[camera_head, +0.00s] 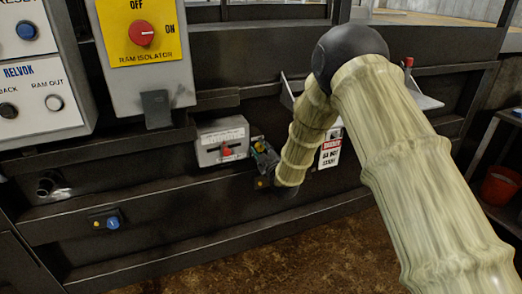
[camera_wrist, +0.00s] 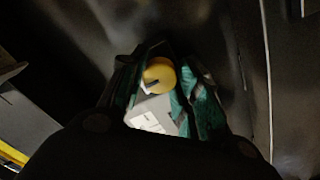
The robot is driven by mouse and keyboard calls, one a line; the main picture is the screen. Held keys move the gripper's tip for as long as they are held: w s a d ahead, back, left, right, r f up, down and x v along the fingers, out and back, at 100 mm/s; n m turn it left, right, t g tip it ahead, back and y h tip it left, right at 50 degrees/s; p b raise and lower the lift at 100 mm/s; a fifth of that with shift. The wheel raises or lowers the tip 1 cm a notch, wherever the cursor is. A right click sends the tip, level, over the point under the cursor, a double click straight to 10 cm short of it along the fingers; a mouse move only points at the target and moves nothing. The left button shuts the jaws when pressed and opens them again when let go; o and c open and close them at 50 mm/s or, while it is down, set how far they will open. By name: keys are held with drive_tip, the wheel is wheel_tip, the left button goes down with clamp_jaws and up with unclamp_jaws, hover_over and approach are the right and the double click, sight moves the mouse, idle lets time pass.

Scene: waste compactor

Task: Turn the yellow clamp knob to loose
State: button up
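The yellow clamp knob (camera_wrist: 158,75) is round with a dark mark on its face. In the wrist view it lies between the tips of my gripper (camera_wrist: 157,70), with a green-padded finger on each side. A pale labelled plate (camera_wrist: 153,115) shows below the knob. In the head view my gripper (camera_head: 261,150) is at the dark wall, just right of a grey box. A small yellow patch shows among its fingers, and the rest of the knob is hidden. The fingers are apart, but whether they press on the knob cannot be told.
The grey box (camera_head: 222,143) with a red switch stands close left of my gripper. A red isolator switch (camera_head: 141,33) is at upper left. A blue button (camera_head: 112,223) sits lower left. A red and white notice (camera_head: 331,149) and a shelf (camera_head: 424,100) are on the right.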

drive_tip(key=c, duration=0.4)
drive_tip(key=shift+o, duration=0.2)
drive_tip(key=shift+m, duration=0.4)
drive_tip(key=m+b, duration=0.1)
drive_tip(key=m, duration=0.2)
drive_tip(key=shift+m, duration=0.3)
drive_tip(key=m+b, duration=0.1)
drive_tip(key=m, duration=0.3)
drive_tip(key=shift+d+m, duration=0.1)
drive_tip(key=shift+m, duration=0.2)
drive_tip(key=m+b, duration=0.1)
drive_tip(key=m, duration=0.3)
drive_tip(key=shift+g+b, duration=0.3)
drive_tip(key=shift+m+b, duration=0.8)
drive_tip(key=shift+m, duration=1.5)
drive_tip(key=shift+r, duration=0.1)
